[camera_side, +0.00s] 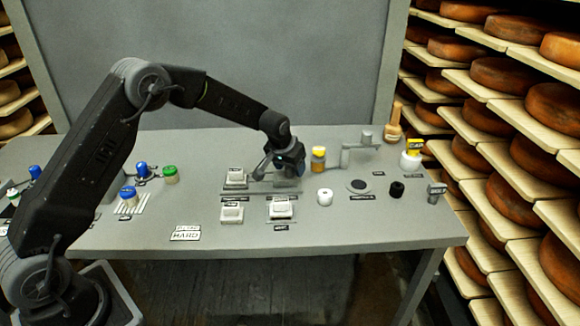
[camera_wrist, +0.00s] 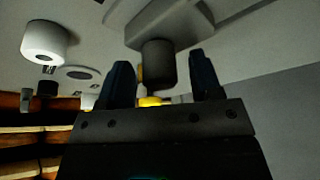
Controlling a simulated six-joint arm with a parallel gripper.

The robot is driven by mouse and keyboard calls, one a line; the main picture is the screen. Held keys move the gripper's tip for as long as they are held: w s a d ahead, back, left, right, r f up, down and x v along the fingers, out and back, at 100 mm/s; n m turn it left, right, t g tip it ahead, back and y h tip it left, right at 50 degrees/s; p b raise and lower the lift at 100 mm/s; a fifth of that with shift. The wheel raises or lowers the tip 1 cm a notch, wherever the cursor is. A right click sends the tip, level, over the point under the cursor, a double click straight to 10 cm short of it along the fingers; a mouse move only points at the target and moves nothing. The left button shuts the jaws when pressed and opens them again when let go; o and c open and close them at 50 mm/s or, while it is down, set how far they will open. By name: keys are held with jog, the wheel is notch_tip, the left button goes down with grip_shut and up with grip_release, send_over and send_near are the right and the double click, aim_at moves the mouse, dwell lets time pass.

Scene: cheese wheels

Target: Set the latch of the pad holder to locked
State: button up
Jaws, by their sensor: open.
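My gripper (camera_side: 284,168) is low over the middle of the table in the side view, over a grey block (camera_side: 288,184) that it partly hides. I take this block for the pad holder, but cannot be sure. In the wrist view my gripper (camera_wrist: 161,80) is open, with one dark finger on each side of a dark grey upright peg (camera_wrist: 158,62). The peg stands on a grey block (camera_wrist: 170,24), and may be the latch handle. Gaps show beside the peg, so the fingers look apart from it. I cannot read the latch's setting.
A yellow-capped jar (camera_side: 318,158) stands close to the right of my gripper. White-topped blocks (camera_side: 281,208) stand in front. Cheese shelves (camera_side: 500,120) line the right side.

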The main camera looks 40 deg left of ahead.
jog(key=shift+f, duration=0.1)
jog(key=shift+c, duration=0.4)
grip_shut()
